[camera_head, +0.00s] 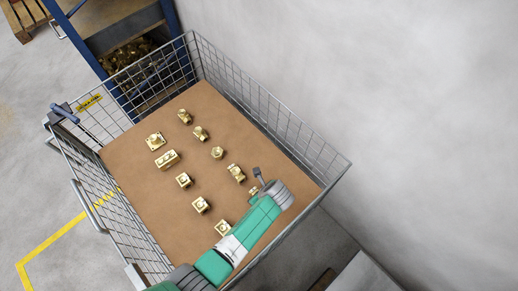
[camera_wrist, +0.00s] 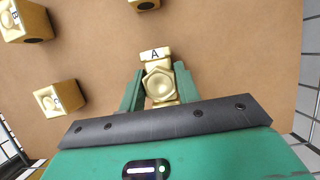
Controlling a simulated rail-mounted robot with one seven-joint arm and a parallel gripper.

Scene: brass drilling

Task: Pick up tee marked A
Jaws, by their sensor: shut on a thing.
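The brass tee marked A (camera_wrist: 155,54) is in the wrist view, with its black letter facing the camera and a hexagonal end towards me. My gripper (camera_wrist: 158,84) has its two green fingers on either side of the tee and is shut on it. The tee is at or just above the brown board; I cannot tell if it is lifted. In the head view my gripper is over the right part of the board, and the arm hides much of what is there.
The brown board (camera_head: 150,200) lies in a wire-mesh cage (camera_head: 300,140). Several other brass fittings stand on it, including one marked B (camera_wrist: 25,20) and a block (camera_wrist: 60,98) at left in the wrist view. The board's upper right is clear.

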